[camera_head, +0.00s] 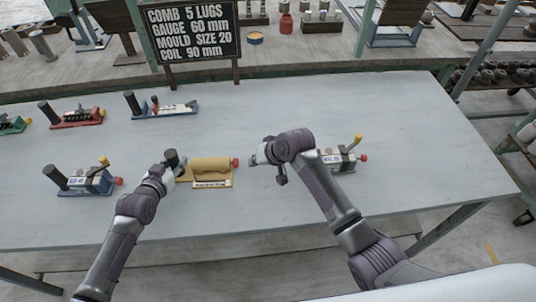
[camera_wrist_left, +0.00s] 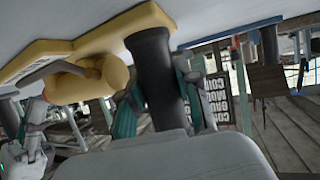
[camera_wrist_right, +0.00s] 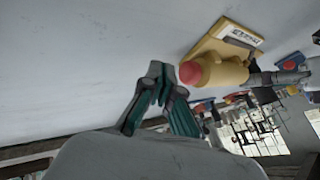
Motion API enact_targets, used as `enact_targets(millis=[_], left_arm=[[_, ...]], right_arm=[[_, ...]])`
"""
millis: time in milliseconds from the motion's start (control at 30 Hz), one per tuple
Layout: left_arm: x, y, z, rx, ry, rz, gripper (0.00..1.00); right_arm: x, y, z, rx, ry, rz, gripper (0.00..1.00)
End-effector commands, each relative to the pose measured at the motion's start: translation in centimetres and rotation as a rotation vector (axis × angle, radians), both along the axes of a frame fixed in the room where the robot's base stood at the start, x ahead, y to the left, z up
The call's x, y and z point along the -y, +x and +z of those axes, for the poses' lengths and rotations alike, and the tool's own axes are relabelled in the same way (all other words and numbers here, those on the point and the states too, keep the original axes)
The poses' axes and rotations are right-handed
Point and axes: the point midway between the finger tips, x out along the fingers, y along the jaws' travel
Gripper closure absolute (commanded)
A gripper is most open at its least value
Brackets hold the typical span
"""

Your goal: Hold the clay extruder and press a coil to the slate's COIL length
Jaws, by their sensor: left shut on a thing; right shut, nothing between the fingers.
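The yellow clay extruder (camera_head: 210,167) lies on the grey table with a label strip along its near edge. Its black upright handle (camera_wrist_left: 152,75) is at the left end and a red knob (camera_wrist_right: 190,73) at the right end. My left gripper (camera_head: 171,171) is shut on the black handle, with a finger on each side in the left wrist view. My right gripper (camera_head: 255,160) is shut and empty, just right of the red knob and apart from it. The slate (camera_head: 193,31) at the back reads COIL 90 mm, below comb, gauge and mould lines.
A blue-based device (camera_head: 90,182) stands at the left, and a grey one with a red knob (camera_head: 338,160) is partly behind my right arm. A red device (camera_head: 78,118) and another blue one (camera_head: 165,110) stand farther back. The table's right side is clear.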

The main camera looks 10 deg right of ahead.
Motion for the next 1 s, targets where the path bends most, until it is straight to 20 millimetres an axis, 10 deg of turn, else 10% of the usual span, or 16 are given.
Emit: enact_targets(millis=[533, 867, 1000], left_arm=[[-0.1, -0.2, -0.5, -0.012, 0.002, 0.0, 1.0], [-0.1, -0.2, -0.5, -0.012, 0.003, 0.0, 1.0], [-0.1, -0.2, -0.5, -0.012, 0.003, 0.0, 1.0]], right_arm=[[5.3, -3.8, 7.5, 0.001, -0.002, 0.0, 0.98], [4.0, -2.3, 8.0, 0.053, -0.12, 0.264, 0.43], [2.6, -0.9, 8.3, 0.111, -0.23, 0.566, 0.43]])
